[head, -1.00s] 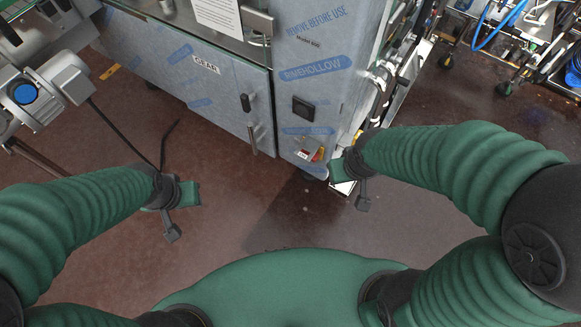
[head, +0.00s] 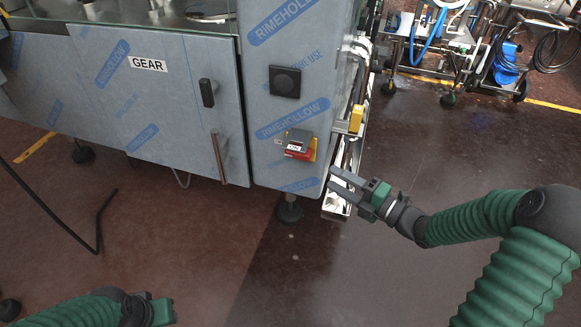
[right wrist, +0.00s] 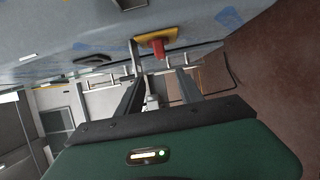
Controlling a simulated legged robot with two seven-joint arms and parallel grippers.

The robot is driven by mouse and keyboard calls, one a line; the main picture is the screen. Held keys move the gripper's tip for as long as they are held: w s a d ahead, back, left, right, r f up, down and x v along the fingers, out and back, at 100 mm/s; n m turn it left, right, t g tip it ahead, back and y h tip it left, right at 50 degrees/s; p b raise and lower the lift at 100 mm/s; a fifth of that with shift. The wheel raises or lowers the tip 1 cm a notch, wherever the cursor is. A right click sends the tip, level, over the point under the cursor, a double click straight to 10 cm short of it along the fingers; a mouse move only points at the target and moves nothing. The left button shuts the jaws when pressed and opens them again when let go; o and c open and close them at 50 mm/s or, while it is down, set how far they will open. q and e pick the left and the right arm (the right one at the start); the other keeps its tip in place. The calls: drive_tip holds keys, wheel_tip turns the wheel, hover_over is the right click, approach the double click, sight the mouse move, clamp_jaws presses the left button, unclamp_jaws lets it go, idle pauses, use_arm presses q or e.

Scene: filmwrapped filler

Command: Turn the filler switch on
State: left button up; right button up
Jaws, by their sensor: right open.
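The filler switch (head: 299,145) is a red and grey part on a yellow plate, low on the front of the film-wrapped cabinet near its right corner. In the right wrist view the red switch (right wrist: 158,47) on its yellow plate shows ahead, just beyond the fingers. My right gripper (head: 332,180) is open and empty, to the right of and a little below the switch, apart from it. Its two fingers also show in the right wrist view (right wrist: 162,90). My left gripper (head: 160,312) shows only partly at the bottom left; its fingers cannot be made out.
The cabinet (head: 185,95) has a GEAR door with a handle (head: 217,158) left of the switch. A black square knob plate (head: 285,81) sits above the switch. A metal rail and yellow box (head: 356,118) stand at the right corner. The floor in front is mostly clear.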

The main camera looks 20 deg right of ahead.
drive_tip(key=b, duration=0.2)
approach(298, 154)
wheel_tip(298, 154, down, 2)
drive_tip(key=w+d, duration=0.1)
drive_tip(key=w, duration=0.1)
drive_tip(key=b+x, duration=0.1)
drive_tip(key=x, duration=0.2)
drive_tip(key=b+x, duration=0.1)
drive_tip(key=x, duration=0.2)
drive_tip(key=a+b+x, duration=0.1)
drive_tip(key=x, duration=0.2)
drive_tip(key=shift+s+a+r+b, duration=0.1)
drive_tip(key=shift+s+r+b, duration=0.15)
drive_tip(key=shift+b, duration=0.05)
drive_tip(key=shift+w, duration=0.25)
drive_tip(key=shift+w+d, duration=0.1)
drive_tip(key=shift+d, duration=0.2)
drive_tip(key=shift+a+r, duration=0.1)
drive_tip(key=shift+a, duration=0.25)
drive_tip(key=c, duration=0.4)
use_arm(q)
drive_tip(key=f, duration=0.1)
drive_tip(key=d+f, duration=0.1)
drive_tip(key=f, duration=0.3)
drive_tip(key=shift+d+f, duration=0.25)
drive_tip(key=shift+d, duration=0.15)
use_arm(e)
drive_tip(key=shift+d, duration=0.15)
clamp_jaws()
